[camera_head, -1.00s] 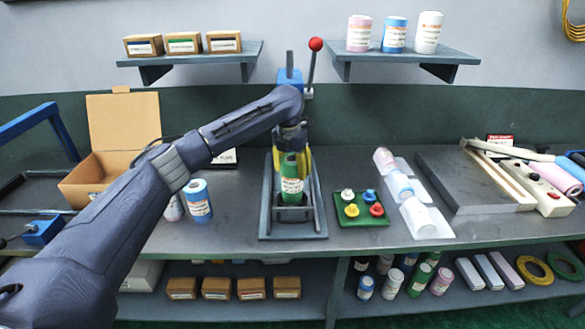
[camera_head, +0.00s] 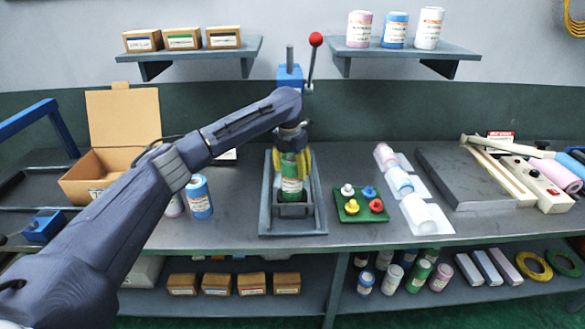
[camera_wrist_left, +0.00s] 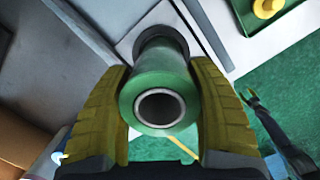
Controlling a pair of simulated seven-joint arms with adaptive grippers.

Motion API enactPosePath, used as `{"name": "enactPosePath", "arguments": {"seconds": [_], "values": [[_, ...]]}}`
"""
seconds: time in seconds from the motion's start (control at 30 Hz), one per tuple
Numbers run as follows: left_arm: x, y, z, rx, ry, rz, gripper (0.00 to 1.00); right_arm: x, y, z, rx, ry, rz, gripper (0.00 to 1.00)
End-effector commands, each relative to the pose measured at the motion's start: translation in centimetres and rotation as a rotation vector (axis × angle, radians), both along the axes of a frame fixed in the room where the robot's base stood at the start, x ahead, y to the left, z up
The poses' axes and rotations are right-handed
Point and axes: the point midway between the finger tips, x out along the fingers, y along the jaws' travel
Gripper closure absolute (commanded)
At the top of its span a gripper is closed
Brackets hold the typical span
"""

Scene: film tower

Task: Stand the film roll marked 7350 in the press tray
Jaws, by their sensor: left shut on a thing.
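A green film roll (camera_head: 291,182) with a white label stands upright at the press tray (camera_head: 293,226); the number on it is too small to read. My left gripper (camera_head: 291,160) comes down from above with its yellow fingers on both sides of the roll's top. The left wrist view shows the green roll (camera_wrist_left: 160,95) end-on, its hollow core facing the camera, with the left gripper (camera_wrist_left: 165,110) shut on it. Whether the roll's bottom touches the tray floor cannot be told. My right gripper is not in view.
A blue roll (camera_head: 199,197) and a pinkish one stand left of the press. A green board (camera_head: 361,205) with coloured knobs lies to the right, then rolls in white cradles (camera_head: 424,216). The press lever with a red knob (camera_head: 316,40) rises behind.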

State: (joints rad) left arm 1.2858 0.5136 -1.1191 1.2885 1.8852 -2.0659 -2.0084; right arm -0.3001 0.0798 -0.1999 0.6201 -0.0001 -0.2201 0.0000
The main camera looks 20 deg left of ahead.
Motion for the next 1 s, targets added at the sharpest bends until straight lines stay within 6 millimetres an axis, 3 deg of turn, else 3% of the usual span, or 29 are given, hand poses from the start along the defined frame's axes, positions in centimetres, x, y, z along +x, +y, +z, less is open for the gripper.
{"name": "enactPosePath", "arguments": {"seconds": [0.87, 0.9, 1.0], "values": [[0.0, 0.0, -1.3, 0.000, -0.002, 0.000, 0.89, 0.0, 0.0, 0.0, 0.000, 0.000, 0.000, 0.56], [0.1, 0.0, -1.3, 0.000, -0.002, 0.000, 0.38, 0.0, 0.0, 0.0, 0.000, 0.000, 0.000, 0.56], [0.0, 0.0, -1.3, 0.000, -0.002, 0.000, 0.26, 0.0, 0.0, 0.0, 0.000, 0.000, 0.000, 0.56]]}}
